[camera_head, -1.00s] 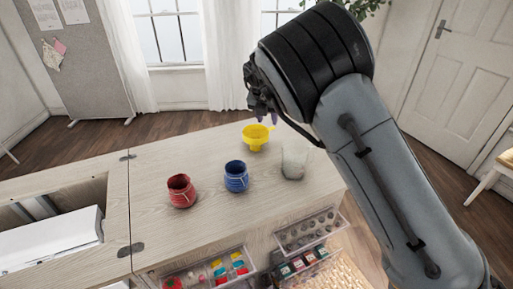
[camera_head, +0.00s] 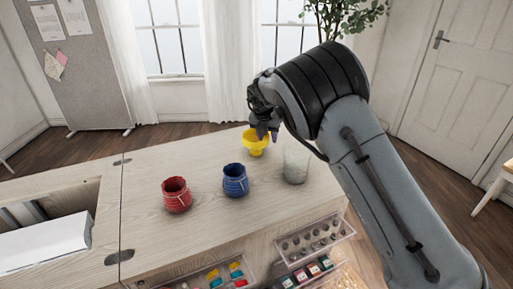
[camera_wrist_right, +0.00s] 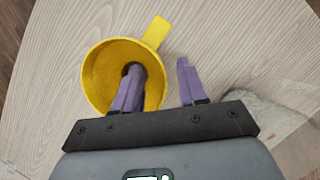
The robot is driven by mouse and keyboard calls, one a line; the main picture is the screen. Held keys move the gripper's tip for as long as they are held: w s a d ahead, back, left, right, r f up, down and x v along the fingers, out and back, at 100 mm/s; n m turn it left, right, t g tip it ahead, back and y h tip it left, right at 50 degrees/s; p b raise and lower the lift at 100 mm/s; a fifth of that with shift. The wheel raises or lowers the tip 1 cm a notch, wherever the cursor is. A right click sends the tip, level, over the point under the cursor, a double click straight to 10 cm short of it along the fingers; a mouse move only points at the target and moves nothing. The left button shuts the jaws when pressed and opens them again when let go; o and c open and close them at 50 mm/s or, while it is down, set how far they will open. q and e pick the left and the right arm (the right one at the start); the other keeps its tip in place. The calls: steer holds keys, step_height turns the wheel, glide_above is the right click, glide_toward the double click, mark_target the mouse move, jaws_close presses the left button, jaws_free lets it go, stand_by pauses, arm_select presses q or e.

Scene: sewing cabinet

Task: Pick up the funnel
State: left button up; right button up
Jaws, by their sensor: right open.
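The yellow funnel (camera_head: 256,147) stands wide end up on the light wood tabletop, near its far edge. In the right wrist view the funnel (camera_wrist_right: 100,62) shows its open bowl and a flat tab on its rim. My right gripper (camera_head: 264,132) is open at the funnel, with its purple fingers straddling the rim. In the right wrist view, one finger of the gripper (camera_wrist_right: 158,78) overlaps the bowl and the other is outside, right of the wall. Whether either finger touches the wall cannot be told. My left gripper is not in view.
A clear glass jar (camera_head: 296,166) stands just right of the funnel. A blue pot (camera_head: 235,181) and a red pot (camera_head: 176,196) stand nearer on the tabletop (camera_head: 150,168). Clear trays of supplies (camera_head: 315,240) are along the front. The tabletop left of the funnel is free.

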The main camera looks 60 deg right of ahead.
steer(key=shift+x, duration=0.75)
jaws_close()
